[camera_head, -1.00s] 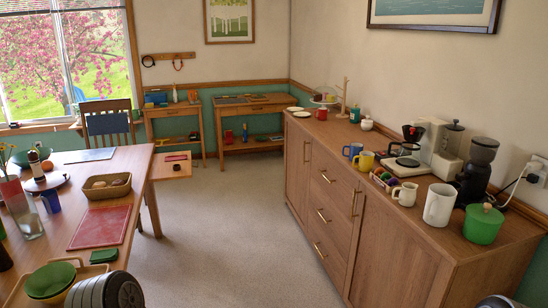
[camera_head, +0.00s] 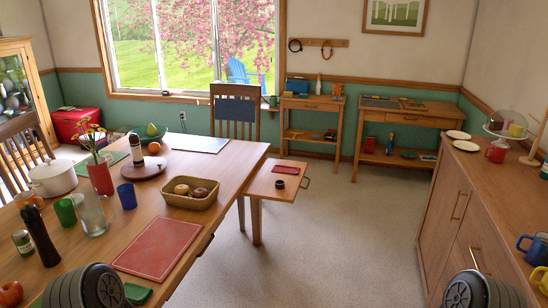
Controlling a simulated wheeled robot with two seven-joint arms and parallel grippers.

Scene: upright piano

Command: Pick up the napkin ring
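I cannot pick out a napkin ring for certain. A small dark round object (camera_head: 279,184), perhaps a ring, sits on the pulled-out wooden leaf (camera_head: 262,188) at the right end of the dining table (camera_head: 228,160). A flat dark red item (camera_head: 286,170) lies just behind it. Grey rounded parts of my two arms show at the bottom left and bottom right. Neither gripper's fingers are in view.
The table holds a wicker basket (camera_head: 172,200), a red mat (camera_head: 160,244), a white pot (camera_head: 52,180), a glass vase (camera_head: 90,215) and cups. A chair (camera_head: 234,122) stands behind it. Open floor (camera_head: 340,230) lies between the table and the sideboard (camera_head: 475,190).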

